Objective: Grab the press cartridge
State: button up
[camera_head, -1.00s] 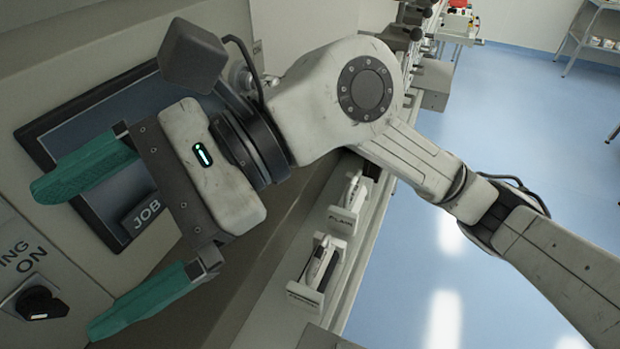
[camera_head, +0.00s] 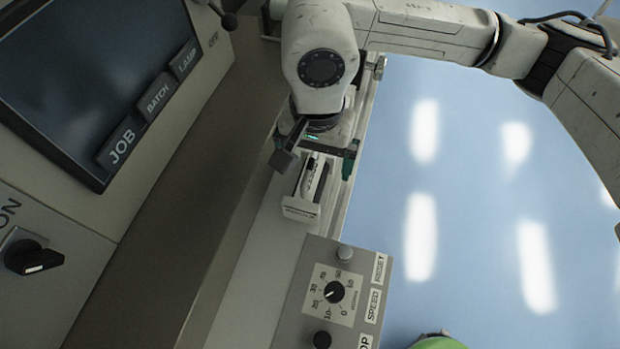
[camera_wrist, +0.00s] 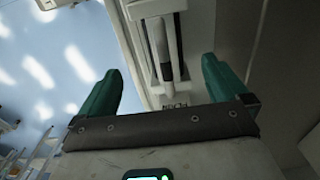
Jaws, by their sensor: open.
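A slim white and dark cartridge (camera_head: 313,177) sits in a white holder (camera_head: 300,208) on the narrow ledge. The holder's label is too small to read in the head view. My gripper (camera_wrist: 160,70) is open and empty, with its teal fingers spread. In the head view my gripper (camera_head: 322,158) points down at the ledge, just behind this holder and partly over it. In the wrist view a grey cartridge-like bar (camera_wrist: 163,52) lies in a slot between the fingers, apart from both. A label that looks like PLAIN (camera_wrist: 175,106) shows below it. I cannot tell which cartridge is the press cartridge.
A control box (camera_head: 325,290) with a speed dial stands on the ledge nearer me. The machine panel with a dark screen (camera_head: 85,60) and a black knob (camera_head: 35,257) rises at left. A green round thing (camera_head: 438,342) shows at the bottom edge. Blue floor (camera_head: 470,200) lies open at right.

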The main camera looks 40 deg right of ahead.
aim_at(304, 205)
jog(key=f, duration=0.1)
jog(key=f+p, duration=0.1)
jog(key=f, duration=0.2)
jog(key=shift+w+a+f+p, duration=0.1)
jog(key=shift+w+a+p, duration=0.1)
jog(key=shift+a+p, duration=0.15)
jog(key=shift+f, duration=0.6)
jog(key=shift+c, duration=0.4)
jog(key=c, duration=1.3)
